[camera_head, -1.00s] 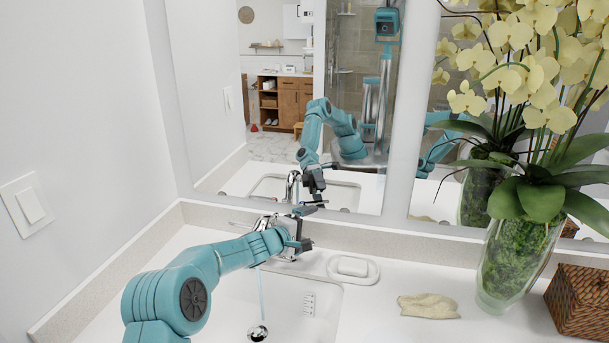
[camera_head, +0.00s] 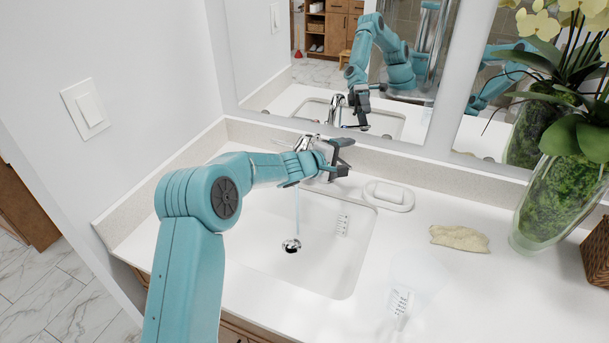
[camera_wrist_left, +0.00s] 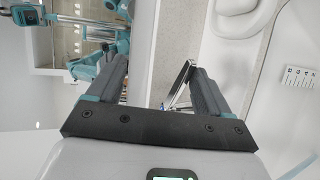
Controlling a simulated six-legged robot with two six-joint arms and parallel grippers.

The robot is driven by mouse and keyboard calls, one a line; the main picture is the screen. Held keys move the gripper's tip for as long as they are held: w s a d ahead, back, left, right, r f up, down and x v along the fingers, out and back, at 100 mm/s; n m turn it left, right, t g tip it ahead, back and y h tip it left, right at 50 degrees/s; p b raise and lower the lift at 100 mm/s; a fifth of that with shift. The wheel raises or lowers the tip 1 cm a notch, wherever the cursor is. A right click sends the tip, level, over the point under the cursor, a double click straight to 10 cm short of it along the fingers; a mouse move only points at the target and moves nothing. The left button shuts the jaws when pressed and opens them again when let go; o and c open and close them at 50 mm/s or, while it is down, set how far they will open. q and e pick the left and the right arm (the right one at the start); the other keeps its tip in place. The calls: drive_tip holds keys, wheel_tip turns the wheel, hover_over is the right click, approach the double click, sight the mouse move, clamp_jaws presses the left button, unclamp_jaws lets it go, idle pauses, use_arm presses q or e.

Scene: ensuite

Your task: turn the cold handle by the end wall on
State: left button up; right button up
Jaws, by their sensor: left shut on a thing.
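The chrome tap (camera_head: 308,143) stands at the back of the white sink (camera_head: 270,235), mostly hidden behind my left gripper. A thin stream of water (camera_head: 297,212) falls from it towards the drain. My left gripper (camera_head: 340,157) is at the tap, shut on the cold handle. In the left wrist view the chrome lever of the cold handle (camera_wrist_left: 180,85) lies between the fingers of my left gripper (camera_wrist_left: 158,78), close to the right finger. A small blue mark shows near it. The contact itself is hard to see. My right gripper is out of view.
The end wall (camera_head: 165,60) with a light switch (camera_head: 86,108) is on the left. The mirror (camera_head: 300,75) stands behind the tap. A soap dish (camera_head: 390,196), a beige cloth (camera_head: 460,238) and an orchid vase (camera_head: 555,195) are to the right on the counter.

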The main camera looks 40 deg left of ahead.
use_arm(q)
drive_tip(key=shift+s+a+r, duration=0.2)
drive_tip(key=shift+s+r, duration=0.2)
drive_tip(key=shift+r, duration=0.1)
drive_tip(key=shift+s+a+r, duration=0.2)
drive_tip(key=shift+s+r, duration=0.15)
drive_tip(key=shift+r, duration=0.1)
drive_tip(key=shift+s+a, duration=0.1)
drive_tip(key=shift+s, duration=0.2)
drive_tip(key=shift+c, duration=0.3)
drive_tip(key=shift+s+b, duration=0.3)
drive_tip(key=shift+s, duration=0.25)
drive_tip(key=c, duration=0.3)
drive_tip(key=shift+s+a+f+p, duration=0.1)
drive_tip(key=shift+s+a+p, duration=0.2)
drive_tip(key=shift+s, duration=1.8)
drive_tip(key=shift+s+a+f+p, duration=0.15)
drive_tip(key=shift+s+a, duration=0.15)
drive_tip(key=shift+s, duration=1.85)
drive_tip(key=shift+s+a+f+p, duration=0.1)
drive_tip(key=shift+s+a+p, duration=0.2)
drive_tip(key=shift+s, duration=1.8)
drive_tip(key=shift+c, duration=0.2)
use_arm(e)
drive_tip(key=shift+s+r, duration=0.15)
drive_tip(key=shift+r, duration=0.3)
